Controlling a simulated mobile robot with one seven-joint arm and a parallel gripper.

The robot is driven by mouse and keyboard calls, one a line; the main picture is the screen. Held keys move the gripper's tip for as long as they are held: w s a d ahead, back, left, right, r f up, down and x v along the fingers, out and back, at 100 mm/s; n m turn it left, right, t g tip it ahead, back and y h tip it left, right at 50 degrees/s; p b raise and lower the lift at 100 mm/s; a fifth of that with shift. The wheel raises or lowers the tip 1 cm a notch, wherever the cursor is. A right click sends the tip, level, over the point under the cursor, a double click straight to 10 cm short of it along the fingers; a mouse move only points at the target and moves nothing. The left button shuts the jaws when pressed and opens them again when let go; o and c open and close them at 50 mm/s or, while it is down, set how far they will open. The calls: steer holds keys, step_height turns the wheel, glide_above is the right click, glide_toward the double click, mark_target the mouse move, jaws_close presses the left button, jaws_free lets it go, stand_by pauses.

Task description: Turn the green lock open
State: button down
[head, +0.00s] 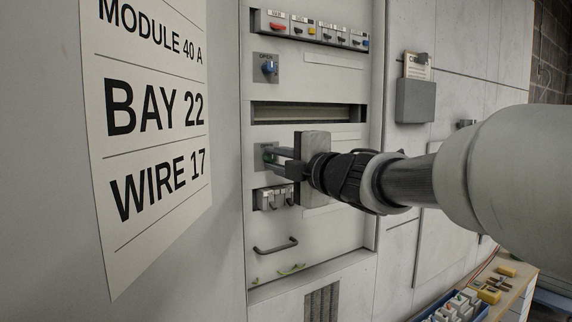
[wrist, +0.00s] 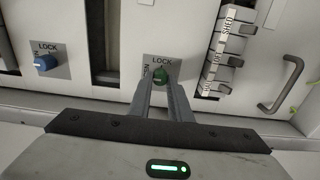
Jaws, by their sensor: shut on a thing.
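The green lock (wrist: 161,74) is a round knob on a grey plate marked LOCK and OPEN in the wrist view. My gripper (wrist: 160,84) has its two fingers on either side of the knob and is shut on it. In the head view the green lock (head: 268,155) shows only in part, at the tips of my gripper (head: 274,160). The fingers hide much of its plate. I cannot tell exactly which way the knob points.
A blue lock (head: 269,68) sits higher on the panel, with a row of coloured switches (head: 310,31) above it. Grey breakers (head: 275,198) and a handle (head: 276,245) are below. A grey holder (head: 415,100) is on the wall at right. Bins (head: 455,306) stand lower right.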

stand_by(0.5)
steer(key=c, duration=1.6)
jaws_free()
steer(key=p+v, duration=0.3)
steer(key=v, duration=1.4)
steer(key=shift+s+d, duration=0.15)
steer(key=shift+d, duration=0.05)
